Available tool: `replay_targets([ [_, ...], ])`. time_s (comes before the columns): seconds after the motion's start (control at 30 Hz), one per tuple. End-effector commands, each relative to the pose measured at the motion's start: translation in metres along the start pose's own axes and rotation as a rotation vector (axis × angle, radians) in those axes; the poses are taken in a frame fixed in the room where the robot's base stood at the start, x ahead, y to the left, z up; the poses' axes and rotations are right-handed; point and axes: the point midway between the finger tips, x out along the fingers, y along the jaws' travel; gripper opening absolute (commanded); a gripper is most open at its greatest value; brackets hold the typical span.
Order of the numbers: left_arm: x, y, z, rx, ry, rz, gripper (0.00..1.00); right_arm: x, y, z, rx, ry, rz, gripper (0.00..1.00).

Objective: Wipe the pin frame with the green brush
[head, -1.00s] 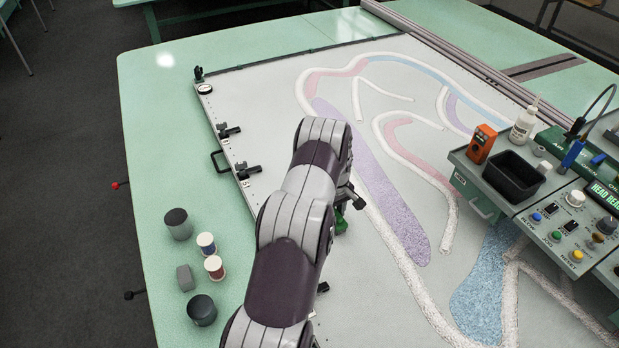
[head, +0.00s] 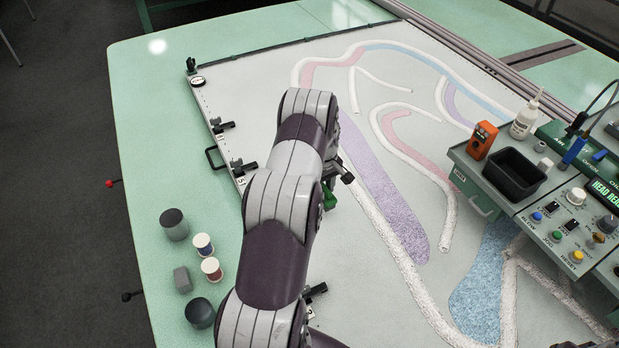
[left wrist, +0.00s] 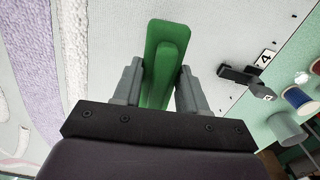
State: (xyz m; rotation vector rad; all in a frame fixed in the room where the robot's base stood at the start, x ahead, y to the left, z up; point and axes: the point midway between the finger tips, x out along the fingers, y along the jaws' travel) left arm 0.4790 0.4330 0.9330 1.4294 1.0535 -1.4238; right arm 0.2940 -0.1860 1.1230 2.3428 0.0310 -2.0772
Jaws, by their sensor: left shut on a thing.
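My left gripper (left wrist: 160,90) is shut on the green brush (left wrist: 166,55), whose handle sits between the two grey fingers in the left wrist view. In the head view only a small green part of the brush (head: 329,196) shows beside my left arm, which hides most of the gripper. The brush is over the pale cloth near the left side of the pin frame (head: 205,108). Whether its bristles touch anything is hidden. The frame's pale rail carries small pins and black clamps (head: 223,126); one clamp (left wrist: 245,80) also shows at right in the left wrist view.
A control console (head: 560,225) with a black bin (head: 513,174), an orange device (head: 481,140) and a white bottle (head: 525,117) stands at right.

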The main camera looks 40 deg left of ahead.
Motion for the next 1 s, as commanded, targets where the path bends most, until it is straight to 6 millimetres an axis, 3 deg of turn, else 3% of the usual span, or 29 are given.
replay_targets([
  [0.4,-0.039,-0.001,0.001,0.007,0.000,0.000,0.09,-0.025,0.000,-0.003,0.000,0.000,0.000,0.43],
  [1.0,-0.041,-0.001,0.001,0.008,0.000,0.000,0.09,-0.025,0.000,-0.003,0.000,0.000,0.000,0.43],
])
